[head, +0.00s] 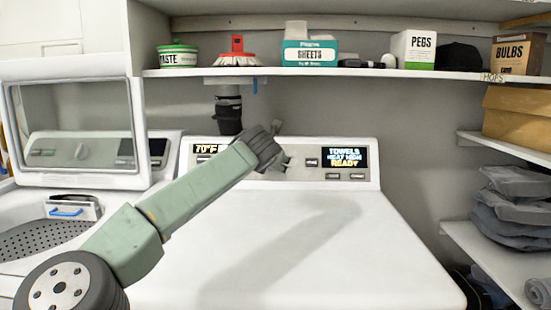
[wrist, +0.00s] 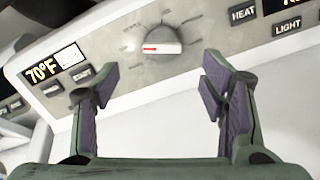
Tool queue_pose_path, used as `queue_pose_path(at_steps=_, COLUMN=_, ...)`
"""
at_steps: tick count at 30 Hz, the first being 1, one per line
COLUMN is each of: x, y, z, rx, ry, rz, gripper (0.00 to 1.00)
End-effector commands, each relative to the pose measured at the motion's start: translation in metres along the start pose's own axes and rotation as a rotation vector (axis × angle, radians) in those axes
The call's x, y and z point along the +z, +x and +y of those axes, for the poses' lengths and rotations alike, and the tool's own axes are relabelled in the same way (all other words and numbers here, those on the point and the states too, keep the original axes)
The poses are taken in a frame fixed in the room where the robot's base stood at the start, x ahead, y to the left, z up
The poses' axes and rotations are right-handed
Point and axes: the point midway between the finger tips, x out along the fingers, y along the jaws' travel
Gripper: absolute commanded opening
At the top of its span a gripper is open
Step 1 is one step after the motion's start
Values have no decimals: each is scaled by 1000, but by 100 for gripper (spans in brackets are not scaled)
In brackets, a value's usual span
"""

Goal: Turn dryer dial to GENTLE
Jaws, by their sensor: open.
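The dryer dial (wrist: 163,46) is a pale round knob with a red mark on its face, ringed by small printed labels too blurred to read. It sits on the dryer's control panel (wrist: 205,24). My gripper (wrist: 158,80) is open and empty in the wrist view. Its two purple-padded fingers are below the dial in the picture, one to each side, and do not appear to touch it. In the head view my gripper (head: 279,160) is in front of the panel's middle, and my arm and gripper hide the dial there. The right display (head: 347,158) reads TOWELS, HEAT HIGH, READY.
Buttons marked HEAT (wrist: 243,14) and LIGHT (wrist: 287,27) are right of the dial; a 70°F display (wrist: 53,66) is left. A shelf (head: 400,73) with boxes overhangs the panel. A washer with its lid open (head: 75,83) stands left. The dryer top (head: 330,245) is clear.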

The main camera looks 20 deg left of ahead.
Motion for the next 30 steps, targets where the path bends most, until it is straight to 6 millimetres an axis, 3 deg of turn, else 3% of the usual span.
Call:
queue_pose_path(at_steps=6, x=4, y=42, z=-1, rx=-5, ry=-2, rz=1, gripper=65)
queue_pose_path(at_steps=13, x=3, y=75, z=-2, rx=-6, ry=-2, rz=-1, gripper=65)
queue_pose_path(at_steps=25, x=1, y=85, z=-3, rx=-5, ry=-1, rz=-2, gripper=65)
queue_pose_path(at_steps=30, x=1, y=85, z=-3, rx=-5, ry=-1, rz=-2, gripper=55)
